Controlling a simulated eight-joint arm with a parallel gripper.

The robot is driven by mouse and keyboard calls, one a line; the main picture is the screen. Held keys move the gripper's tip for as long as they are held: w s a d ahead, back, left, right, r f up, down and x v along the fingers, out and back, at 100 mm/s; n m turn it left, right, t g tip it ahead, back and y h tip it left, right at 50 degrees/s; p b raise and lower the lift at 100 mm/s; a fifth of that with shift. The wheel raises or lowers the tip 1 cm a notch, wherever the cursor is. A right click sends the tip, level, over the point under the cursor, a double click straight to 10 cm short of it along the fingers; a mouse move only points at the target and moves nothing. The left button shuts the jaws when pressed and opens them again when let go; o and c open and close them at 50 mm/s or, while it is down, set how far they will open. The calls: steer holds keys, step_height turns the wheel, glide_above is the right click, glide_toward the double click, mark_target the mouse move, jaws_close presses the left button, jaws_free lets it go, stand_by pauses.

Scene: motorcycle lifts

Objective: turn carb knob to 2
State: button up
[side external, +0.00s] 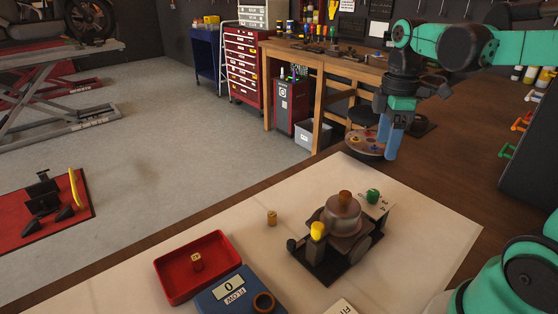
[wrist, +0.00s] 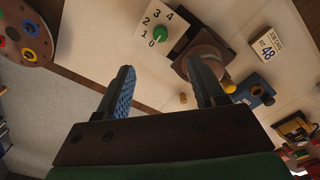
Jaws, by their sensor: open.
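The green carb knob (side external: 373,196) sits on a white plate (side external: 385,207) at the right of the carburetor (side external: 342,215). In the wrist view the knob (wrist: 160,34) is ringed by the numbers 0 to 4 on the plate (wrist: 180,12); its narrow end seems to point toward 0. My gripper (side external: 389,152) is above and behind the carburetor, apart from the knob. In the wrist view my gripper (wrist: 161,68) is open and empty, with the knob beyond the fingertips. The right finger covers part of the carburetor.
The carburetor also bears a yellow knob (side external: 317,230) and a brass top (side external: 345,197). A round holder (side external: 360,145) stands near my gripper.

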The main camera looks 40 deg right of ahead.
mark_target(374, 192)
step_height(374, 192, down, 11)
steer(key=shift+a+f, duration=0.1)
steer(key=shift+f, duration=0.1)
stand_by(0.5)
jaws_close()
